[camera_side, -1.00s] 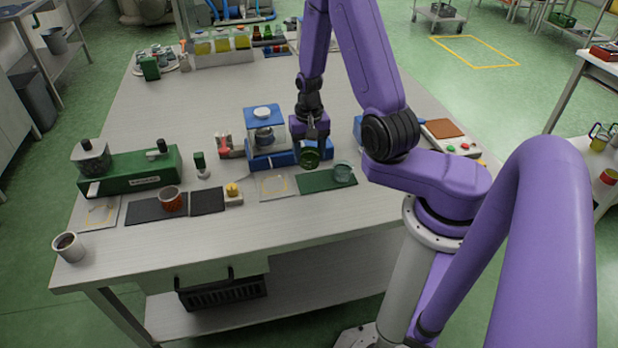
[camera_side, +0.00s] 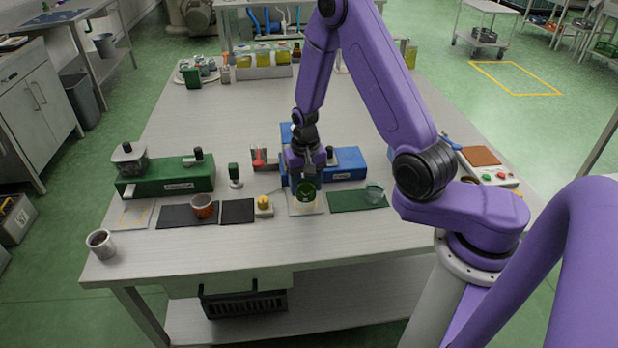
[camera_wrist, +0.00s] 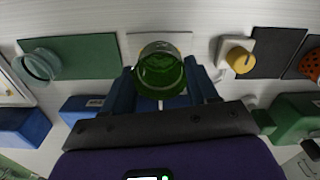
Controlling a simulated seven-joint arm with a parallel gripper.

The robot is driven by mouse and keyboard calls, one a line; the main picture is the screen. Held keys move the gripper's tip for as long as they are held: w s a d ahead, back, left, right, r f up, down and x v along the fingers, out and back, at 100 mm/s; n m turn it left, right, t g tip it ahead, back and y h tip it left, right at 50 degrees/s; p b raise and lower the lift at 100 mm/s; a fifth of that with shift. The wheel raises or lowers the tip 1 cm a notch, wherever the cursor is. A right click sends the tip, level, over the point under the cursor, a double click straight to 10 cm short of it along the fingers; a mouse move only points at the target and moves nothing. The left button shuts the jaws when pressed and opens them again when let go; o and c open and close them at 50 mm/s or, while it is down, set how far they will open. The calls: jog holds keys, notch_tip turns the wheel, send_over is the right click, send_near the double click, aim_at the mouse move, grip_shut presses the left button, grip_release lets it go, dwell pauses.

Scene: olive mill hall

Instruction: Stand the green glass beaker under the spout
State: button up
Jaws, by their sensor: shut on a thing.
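My gripper (camera_side: 306,178) is shut on the green glass beaker (camera_side: 307,193), which looks upright. The wrist view shows the beaker (camera_wrist: 160,72) between my two blue fingers. The beaker is over or on a pale plate (camera_side: 317,209) with a yellow outline, in front of the blue machine (camera_side: 349,163). I cannot tell whether its base touches the plate. My gripper and arm cover the middle of the blue machine, and I cannot make out the spout.
A clear glass (camera_side: 375,194) stands on a green mat (camera_side: 344,202) to the right. To the left are a yellow knob on a pale block (camera_side: 264,206), dark mats, a red-brown cup (camera_side: 204,207) and a green machine (camera_side: 166,182).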

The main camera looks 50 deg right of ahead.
aim_at(305, 179)
jog(key=shift+f, duration=1.85)
jog(key=shift+w+d+f, duration=0.15)
jog(key=shift+f, duration=0.15)
jog(key=shift+w+d, duration=0.9)
jog(key=shift+w+d, duration=0.1)
jog(key=o, duration=1.1)
jog(key=shift+o, duration=0.2)
jog(key=shift+s+a+r, duration=0.15)
jog(key=shift+r, duration=1.1)
jog(key=shift+s+a+r, duration=0.1)
jog(key=shift+r, duration=1.1)
jog(key=shift+s+a+r, duration=0.15)
jog(key=shift+r, duration=1.1)
